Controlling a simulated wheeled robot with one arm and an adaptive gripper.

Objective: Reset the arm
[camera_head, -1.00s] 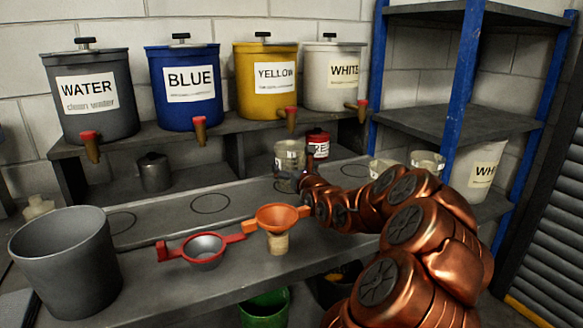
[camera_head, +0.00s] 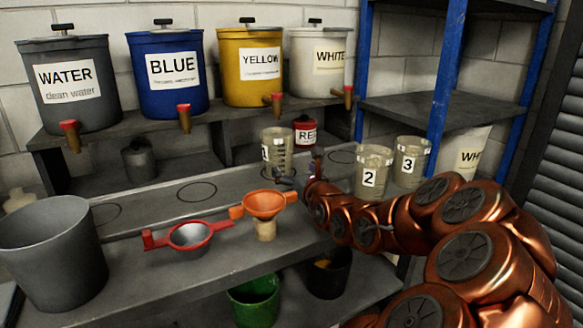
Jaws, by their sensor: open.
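My copper-coloured arm reaches in from the lower right over the workbench (camera_head: 150,284). My gripper (camera_head: 287,178) is at the arm's far end, small and dark, beside the clear beaker labelled 1 (camera_head: 277,152). It is open. The beaker stands upright on the bench's rear ledge. I cannot tell whether a fingertip touches it.
Clear beakers 2 (camera_head: 372,172) and 3 (camera_head: 411,161) stand to the right, behind my arm. An orange funnel (camera_head: 264,205), a red-handled strainer (camera_head: 190,237) and a large grey bucket (camera_head: 52,255) occupy the bench front. A red can (camera_head: 306,132) stands behind. Labelled tanks line the shelf above.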

